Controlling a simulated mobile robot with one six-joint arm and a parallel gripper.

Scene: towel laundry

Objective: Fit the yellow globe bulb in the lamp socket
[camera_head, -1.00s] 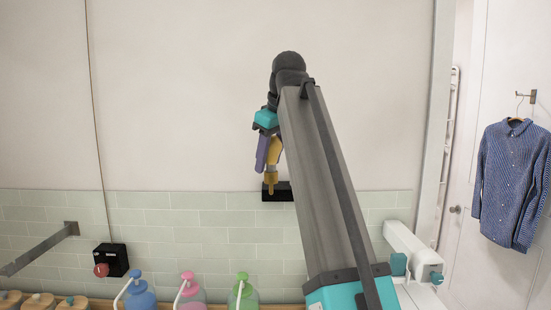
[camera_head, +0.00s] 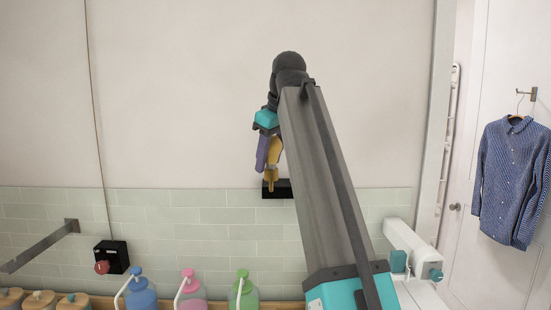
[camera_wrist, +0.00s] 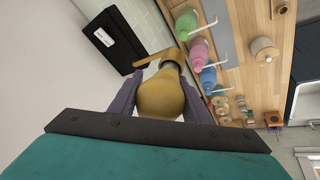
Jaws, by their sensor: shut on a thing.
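The yellow globe bulb (camera_wrist: 160,98) sits between the purple fingers of my gripper (camera_wrist: 163,100) in the wrist view, its grey base pointing away from my wrist. In the head view my gripper (camera_head: 266,156) holds the bulb (camera_head: 275,150) above the lamp fitting. The brass lamp socket and its bracket (camera_wrist: 155,58) are right at the bulb's base and partly hidden by it. I cannot tell whether the base is inside the socket. The bracket comes from a black wall box (camera_wrist: 113,40), which also shows in the head view (camera_head: 283,189), partly behind my arm.
Blue, pink and green bottles (camera_head: 243,293) stand on a wooden shelf below. A black box with a red knob (camera_head: 110,258) and a metal bar (camera_head: 40,247) are on the wall at left. A blue shirt (camera_head: 512,180) hangs at right.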

